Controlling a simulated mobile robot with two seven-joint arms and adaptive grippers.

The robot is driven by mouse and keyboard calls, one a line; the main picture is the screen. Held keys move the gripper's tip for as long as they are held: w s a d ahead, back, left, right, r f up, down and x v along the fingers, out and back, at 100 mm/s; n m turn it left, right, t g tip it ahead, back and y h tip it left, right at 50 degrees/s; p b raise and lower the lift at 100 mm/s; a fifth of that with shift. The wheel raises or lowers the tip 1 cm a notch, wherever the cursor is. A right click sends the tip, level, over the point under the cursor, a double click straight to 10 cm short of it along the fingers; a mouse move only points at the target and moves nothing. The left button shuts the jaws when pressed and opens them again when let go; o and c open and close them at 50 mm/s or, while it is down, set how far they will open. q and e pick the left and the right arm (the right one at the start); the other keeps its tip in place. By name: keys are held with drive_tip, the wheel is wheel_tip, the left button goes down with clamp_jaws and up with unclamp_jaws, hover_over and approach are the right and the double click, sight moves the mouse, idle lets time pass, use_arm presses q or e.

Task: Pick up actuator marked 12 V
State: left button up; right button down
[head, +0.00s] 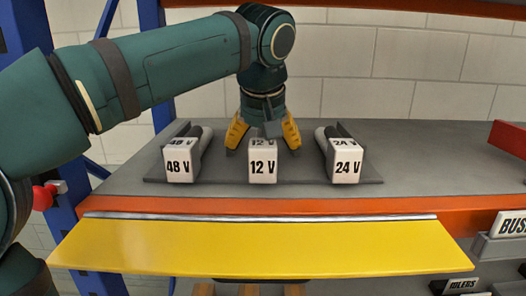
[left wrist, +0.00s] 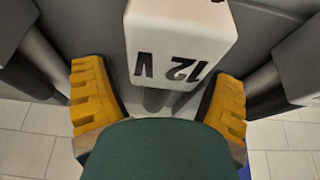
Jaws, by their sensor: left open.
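The actuator marked 12 V (head: 263,167) stands in the middle of a grey tray (head: 215,181), between the 48 V actuator (head: 179,166) and the 24 V actuator (head: 345,166). Each has a white labelled block at its front. My left gripper (head: 264,150) is open, pointing down over the 12 V actuator, with its yellow fingers on either side of it. The left wrist view shows the white 12 V block (left wrist: 180,45) upside down between the open fingers. I cannot tell whether the fingers touch it. My right gripper is not in view.
The tray rests on a grey shelf with an orange front beam (head: 300,205). A yellow panel (head: 260,246) juts out in front. A red object (head: 509,138) is at the right edge, and labelled bins (head: 500,246) are at lower right. A blue upright (head: 75,130) stands at left.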

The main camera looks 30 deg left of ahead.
use_arm(q)
clamp_jaws()
drive_tip(key=shift+r, duration=0.2)
idle(0.3)
